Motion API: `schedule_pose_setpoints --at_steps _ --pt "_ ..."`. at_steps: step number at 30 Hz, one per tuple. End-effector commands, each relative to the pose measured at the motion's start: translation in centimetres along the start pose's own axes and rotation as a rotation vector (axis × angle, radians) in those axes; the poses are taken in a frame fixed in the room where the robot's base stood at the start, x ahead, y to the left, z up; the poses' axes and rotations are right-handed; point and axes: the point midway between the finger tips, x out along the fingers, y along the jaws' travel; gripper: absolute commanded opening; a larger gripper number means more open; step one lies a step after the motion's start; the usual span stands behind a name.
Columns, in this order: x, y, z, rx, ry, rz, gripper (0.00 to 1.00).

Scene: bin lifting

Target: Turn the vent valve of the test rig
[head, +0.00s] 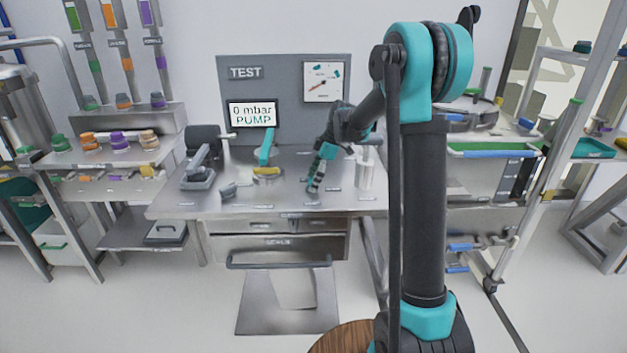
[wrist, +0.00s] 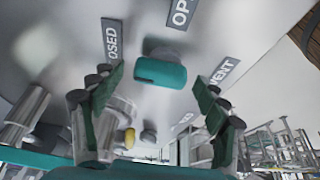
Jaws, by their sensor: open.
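The vent valve's teal handle (wrist: 161,72) shows in the wrist view, on a light surface with labels reading "OSED", "OP" and "VENT" around it. My gripper (wrist: 158,80) is open, one finger on each side of the handle in the picture, with gaps to both. I cannot tell how far the fingers are from it in depth. In the head view my gripper (head: 315,184) points down over the right part of the test bench (head: 215,207). The valve is not clear there, hidden by or close to my gripper.
A grey TEST panel (head: 285,85) stands behind, with a round gauge (head: 324,82) and a display (head: 252,114) reading "0 mbar PUMP". A clamp-like device (head: 198,172) and a yellow-topped part (head: 267,171) stand left of my gripper, white cylinders (head: 366,170) to its right.

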Motion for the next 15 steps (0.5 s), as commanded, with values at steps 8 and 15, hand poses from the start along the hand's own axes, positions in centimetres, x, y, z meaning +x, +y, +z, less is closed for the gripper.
schedule_pose_setpoints --at_steps 8,15 --pt "-0.03 -0.15 0.02 0.088 0.0 0.037 0.74" --pt "-0.04 -0.34 0.06 0.32 0.0 0.134 0.74"
